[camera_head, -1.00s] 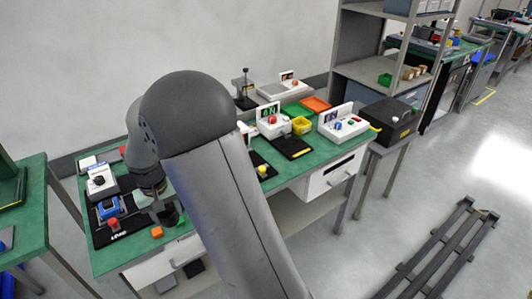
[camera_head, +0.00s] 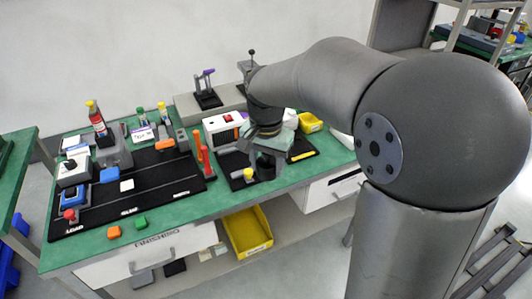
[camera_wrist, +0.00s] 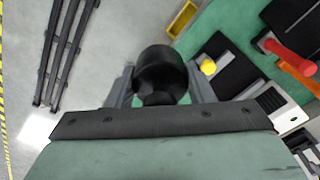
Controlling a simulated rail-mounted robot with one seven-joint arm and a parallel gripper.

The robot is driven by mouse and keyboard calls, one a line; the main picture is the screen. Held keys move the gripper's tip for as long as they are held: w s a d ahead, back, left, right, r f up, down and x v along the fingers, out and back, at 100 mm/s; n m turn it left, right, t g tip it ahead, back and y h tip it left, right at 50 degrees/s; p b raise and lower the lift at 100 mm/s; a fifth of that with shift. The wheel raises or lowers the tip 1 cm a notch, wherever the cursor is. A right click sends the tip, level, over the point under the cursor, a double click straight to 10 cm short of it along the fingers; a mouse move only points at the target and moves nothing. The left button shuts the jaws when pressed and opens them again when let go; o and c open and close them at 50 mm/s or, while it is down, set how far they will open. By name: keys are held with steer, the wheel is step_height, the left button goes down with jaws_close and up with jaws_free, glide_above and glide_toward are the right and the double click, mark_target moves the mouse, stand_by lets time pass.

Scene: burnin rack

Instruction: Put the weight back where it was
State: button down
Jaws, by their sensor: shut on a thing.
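The weight (camera_wrist: 160,72), a dark, rounded black piece, sits between the two fingers of my gripper (camera_wrist: 158,92) in the wrist view. My gripper is shut on it. In the head view my gripper (camera_head: 266,170) hangs above the green bench, around a black pad (camera_head: 300,147) with a yellow knob (camera_head: 248,174) just to its left. The weight is hard to make out there against the dark pad. In the wrist view the yellow knob (camera_wrist: 208,67) is just right of the weight, and floor shows behind the weight's left side.
A black mat (camera_head: 150,180) with several fixtures covers the bench's left. A yellow bin (camera_head: 247,232) is below.

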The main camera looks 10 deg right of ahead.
steer(key=w+d+f, duration=0.1)
steer(key=w+f, duration=0.2)
steer(key=w, duration=0.1)
steer(key=w+d+f+p, duration=0.1)
steer(key=w+d+f, duration=0.1)
steer(key=w+f, duration=0.1)
steer(key=w+d+f, duration=0.2)
steer(key=w+f, duration=0.1)
steer(key=w, duration=0.2)
steer(key=shift+w+f, duration=0.1)
steer(key=shift+w, duration=0.05)
steer(key=shift+w+f, duration=0.15)
steer(key=shift+f, duration=1.6)
steer(key=shift+f, duration=0.15)
steer(key=c, duration=1)
jaws_free()
steer(key=shift+f, duration=0.1)
steer(key=shift+c, duration=0.2)
steer(key=shift+o, duration=0.5)
